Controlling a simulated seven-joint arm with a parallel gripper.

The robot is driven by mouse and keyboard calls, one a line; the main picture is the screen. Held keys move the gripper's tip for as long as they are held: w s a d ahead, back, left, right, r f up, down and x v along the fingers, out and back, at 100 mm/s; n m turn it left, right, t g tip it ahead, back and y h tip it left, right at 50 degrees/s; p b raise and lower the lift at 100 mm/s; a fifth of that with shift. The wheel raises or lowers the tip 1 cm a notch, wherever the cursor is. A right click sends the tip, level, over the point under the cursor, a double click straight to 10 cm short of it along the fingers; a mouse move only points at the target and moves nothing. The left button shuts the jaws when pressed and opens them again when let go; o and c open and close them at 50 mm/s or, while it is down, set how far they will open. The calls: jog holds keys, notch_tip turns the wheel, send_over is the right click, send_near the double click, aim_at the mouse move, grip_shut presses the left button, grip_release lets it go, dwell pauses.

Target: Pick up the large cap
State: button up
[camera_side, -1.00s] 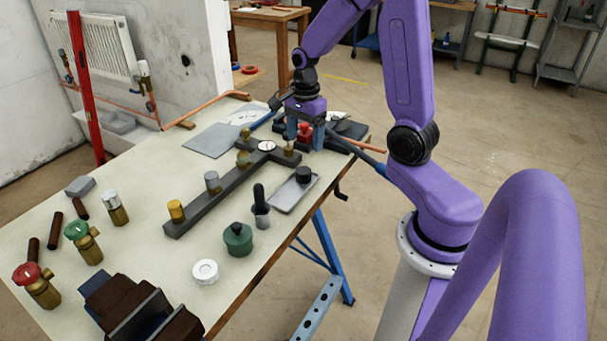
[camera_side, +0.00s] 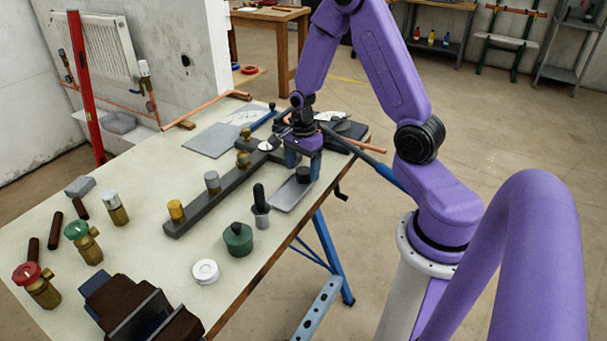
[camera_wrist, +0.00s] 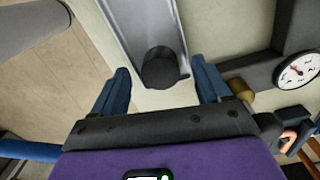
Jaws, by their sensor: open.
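The large cap (camera_side: 303,174) is a short black cylinder standing at the far end of a grey tray (camera_side: 284,198). My gripper (camera_side: 303,165) is open and points down just above this end of the tray, with its blue fingers near the cap. In the wrist view, the cap (camera_wrist: 162,68) shows between the two spread fingers (camera_wrist: 160,82), with no visible contact. The fingers partly hide the cap's surroundings in the side view.
A dark manifold bar with brass fittings (camera_side: 213,182) lies left of the tray. A gauge (camera_wrist: 297,70) sits right in the wrist view.

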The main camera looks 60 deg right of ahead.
jog(key=shift+f, duration=0.2)
jog(key=c, duration=1.1)
jog(key=shift+c, duration=0.2)
jog(key=shift+r, duration=0.2)
